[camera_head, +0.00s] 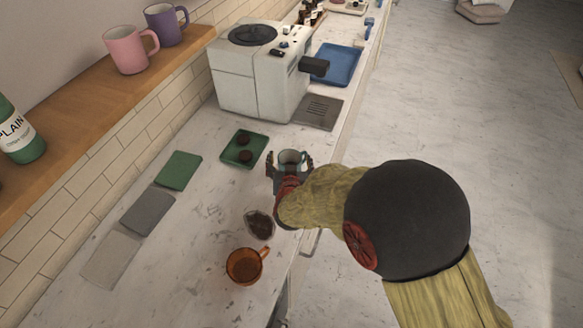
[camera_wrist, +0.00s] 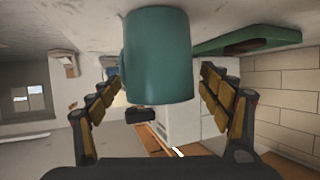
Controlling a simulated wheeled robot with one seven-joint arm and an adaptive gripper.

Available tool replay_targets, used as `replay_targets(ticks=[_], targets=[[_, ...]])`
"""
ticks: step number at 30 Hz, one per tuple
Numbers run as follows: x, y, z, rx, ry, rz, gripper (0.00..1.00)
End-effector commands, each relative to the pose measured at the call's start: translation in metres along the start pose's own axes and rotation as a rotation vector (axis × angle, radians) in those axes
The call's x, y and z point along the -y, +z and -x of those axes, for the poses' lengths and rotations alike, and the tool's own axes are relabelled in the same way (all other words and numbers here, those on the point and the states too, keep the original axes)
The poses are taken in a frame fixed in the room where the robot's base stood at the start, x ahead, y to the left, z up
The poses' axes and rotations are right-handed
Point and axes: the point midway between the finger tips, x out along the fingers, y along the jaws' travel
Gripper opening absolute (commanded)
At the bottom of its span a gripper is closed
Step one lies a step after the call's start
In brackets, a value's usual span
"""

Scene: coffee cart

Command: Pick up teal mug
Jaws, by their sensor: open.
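The teal mug (camera_head: 291,160) stands on the counter, to the right of the green tray, and my gripper partly hides it in the head view. In the wrist view the teal mug (camera_wrist: 158,55) fills the space between and ahead of the fingers, with its handle at its left side. My gripper (camera_head: 290,168) is open at the mug, with a finger on either side. In the wrist view my gripper (camera_wrist: 160,95) shows gaps between both fingers and the mug, so it holds nothing.
A green tray (camera_head: 259,141) with dark round items lies left of the mug. A dark-filled glass (camera_head: 259,225) and an orange mug (camera_head: 243,266) stand nearer. A white coffee machine (camera_head: 240,90) stands behind. Cloths, including a grey one (camera_head: 148,211), lie left. A shelf (camera_head: 95,98) holds mugs.

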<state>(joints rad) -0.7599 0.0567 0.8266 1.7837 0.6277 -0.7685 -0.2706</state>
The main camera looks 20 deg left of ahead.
Motion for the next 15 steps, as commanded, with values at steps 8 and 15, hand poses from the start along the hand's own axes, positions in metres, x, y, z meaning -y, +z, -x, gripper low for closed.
replay_targets(ticks=[8,15], targets=[[-0.0001,-0.0005,0.0003,0.000,0.000,0.000,0.73],[-0.0001,-0.0004,0.0004,0.000,0.000,0.000,0.59]])
